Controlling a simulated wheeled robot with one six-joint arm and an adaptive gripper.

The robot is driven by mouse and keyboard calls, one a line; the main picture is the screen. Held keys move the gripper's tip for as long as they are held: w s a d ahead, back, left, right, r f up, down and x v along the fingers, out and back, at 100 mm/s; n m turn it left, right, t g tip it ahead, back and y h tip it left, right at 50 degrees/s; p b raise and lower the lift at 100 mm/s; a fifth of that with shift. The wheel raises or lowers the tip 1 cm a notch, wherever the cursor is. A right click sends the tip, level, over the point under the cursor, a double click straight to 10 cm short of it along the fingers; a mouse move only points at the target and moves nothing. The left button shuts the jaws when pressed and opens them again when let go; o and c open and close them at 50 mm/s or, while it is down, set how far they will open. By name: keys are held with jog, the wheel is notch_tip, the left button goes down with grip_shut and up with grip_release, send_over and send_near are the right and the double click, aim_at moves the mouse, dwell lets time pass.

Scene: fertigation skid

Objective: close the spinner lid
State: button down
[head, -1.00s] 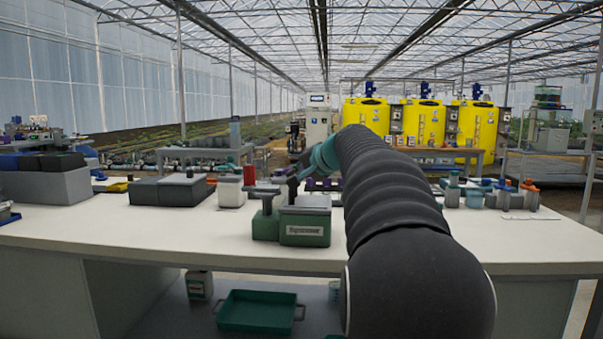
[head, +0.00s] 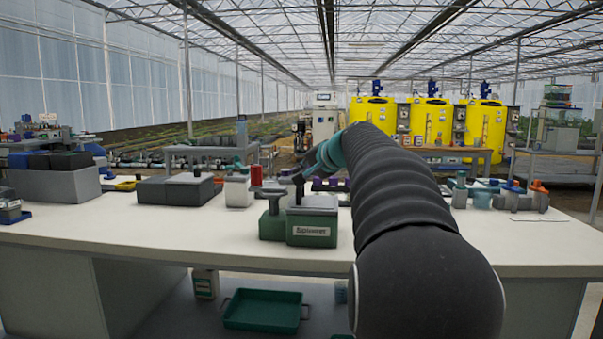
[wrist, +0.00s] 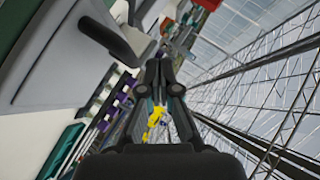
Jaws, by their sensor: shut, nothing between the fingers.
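The spinner (head: 312,232) is a green box with a white label on its front, standing on the white bench near the middle of the head view. Its grey lid (head: 318,203) looks about level on top; whether a gap remains is too small to tell. My gripper (head: 297,183) is just above and behind the lid, partly hidden by my arm. In the wrist view my gripper (wrist: 162,68) is shut and empty, beside a grey panel with a dark handle (wrist: 108,38), apparently the lid.
Dark grey boxes (head: 180,189) and a white container (head: 238,190) stand left of the spinner. A red item (head: 256,175) is close behind. Fittings (head: 520,197) stand at the bench's right end. The bench front (head: 180,232) is clear. A green tray (head: 263,309) is below.

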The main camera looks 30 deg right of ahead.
jog(key=s+a+r+p, duration=0.1)
jog(key=s+a+r, duration=0.1)
jog(key=s+r, duration=0.4)
notch_tip(320, 180, up, 4)
jog(key=shift+s+a+f, duration=0.2)
jog(key=shift+s+a, duration=0.05)
jog(key=shift+s, duration=0.1)
jog(key=s+a+f+n+g+h, duration=0.1)
jog(key=s+a+f+n+g, duration=0.2)
jog(key=f, duration=0.7)
jog(key=s+f+g, duration=0.2)
jog(key=s+f, duration=0.3)
jog(key=f, duration=0.4)
jog(key=s+a+f+n+g, duration=0.1)
jog(key=s+a+f+n, duration=0.3)
jog(key=s+a+f, duration=0.4)
jog(key=s+a+f+n+g, duration=0.1)
jog(key=s+a+f+n, duration=0.4)
jog(key=s+a+f, duration=0.3)
jog(key=shift+s+a+g, duration=0.3)
jog(key=shift+s+a, duration=1.25)
jog(key=shift+s, duration=1)
